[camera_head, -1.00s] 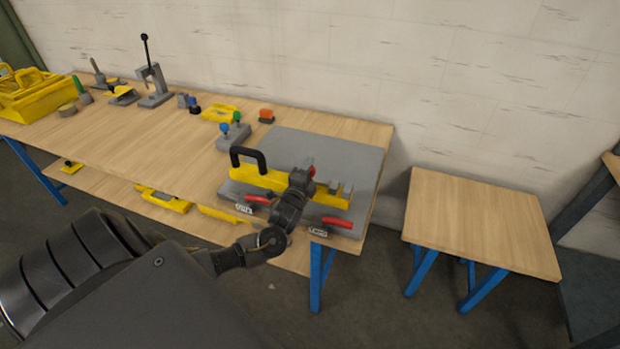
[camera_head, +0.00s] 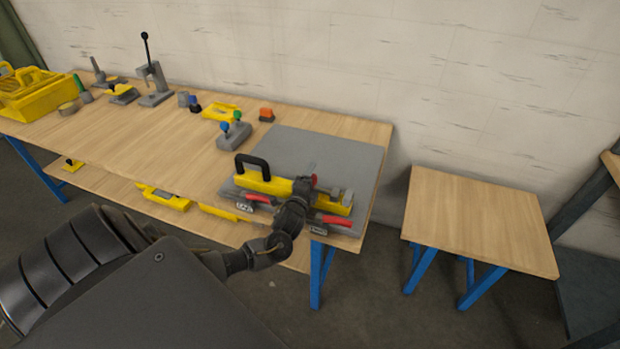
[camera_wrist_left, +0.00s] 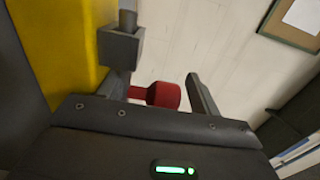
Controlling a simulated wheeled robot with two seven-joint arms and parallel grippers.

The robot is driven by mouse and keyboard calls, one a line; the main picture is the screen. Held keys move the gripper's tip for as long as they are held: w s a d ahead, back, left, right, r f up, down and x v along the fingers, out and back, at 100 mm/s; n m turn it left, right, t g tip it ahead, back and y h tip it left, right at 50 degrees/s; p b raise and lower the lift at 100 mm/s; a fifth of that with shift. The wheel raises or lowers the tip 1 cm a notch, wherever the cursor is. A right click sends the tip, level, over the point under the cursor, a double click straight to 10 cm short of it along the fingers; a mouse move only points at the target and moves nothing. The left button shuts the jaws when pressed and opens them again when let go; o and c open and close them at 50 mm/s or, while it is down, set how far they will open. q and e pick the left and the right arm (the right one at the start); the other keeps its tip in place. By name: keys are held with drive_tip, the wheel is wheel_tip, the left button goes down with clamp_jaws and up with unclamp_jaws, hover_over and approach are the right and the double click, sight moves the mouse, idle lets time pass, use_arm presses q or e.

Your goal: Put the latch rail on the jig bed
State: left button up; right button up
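The latch rail, a long yellow bar (camera_head: 268,184) with a black handle, lies lengthwise over the front part of the grey jig bed (camera_head: 345,155). I cannot tell whether it is fully seated. My left gripper (camera_head: 308,183) is at the rail's right half, over its front side. In the left wrist view the yellow rail (camera_wrist_left: 75,45) fills the left side, beside a grey block (camera_wrist_left: 120,48). A red knob (camera_wrist_left: 158,95) shows between the spread fingers of my left gripper (camera_wrist_left: 160,88), with a small gap to the right finger. My right gripper is out of view.
Red-handled clamps (camera_head: 335,220) with white labels stand along the bed's front edge. A grey block with blue and green knobs (camera_head: 234,135) is behind left, near an orange block (camera_head: 266,115). A small side table (camera_head: 480,215) at the right is empty.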

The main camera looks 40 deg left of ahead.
use_arm(q)
drive_tip(key=shift+s+f, duration=0.1)
idle(0.3)
drive_tip(key=shift+s+d+f, duration=0.1)
drive_tip(key=shift+s+d, duration=0.1)
drive_tip(key=shift+s, duration=0.05)
drive_tip(key=b+v, duration=0.1)
drive_tip(key=v, duration=1)
drive_tip(key=shift+s, duration=0.15)
